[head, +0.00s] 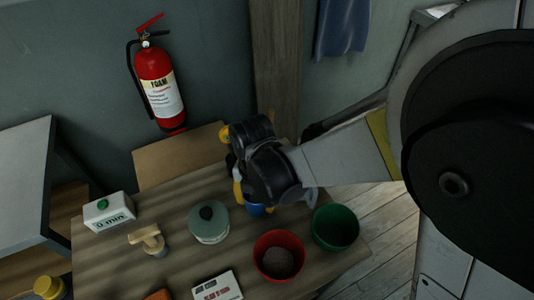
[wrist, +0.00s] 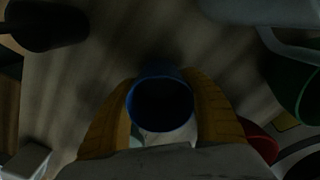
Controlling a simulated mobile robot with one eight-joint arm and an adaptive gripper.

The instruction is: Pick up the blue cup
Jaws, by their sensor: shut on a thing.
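The blue cup (wrist: 160,102) sits between the two yellow fingers of my gripper (wrist: 162,108) in the wrist view, with its round opening facing the camera. The fingers press against it from both sides. In the head view, my gripper (head: 246,195) is over the table, and only a small blue part of the cup (head: 257,210) shows under it; the rest is hidden by the gripper. I cannot tell whether the cup touches the table.
On the wooden table (head: 180,265), a red cup (head: 279,242) and a green cup (head: 336,227) stand close to the gripper. A grey-green lidded pot (head: 209,226), a wooden tool (head: 148,239) and a white timer box (head: 109,212) lie to the left. A fire extinguisher (head: 160,85) hangs behind.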

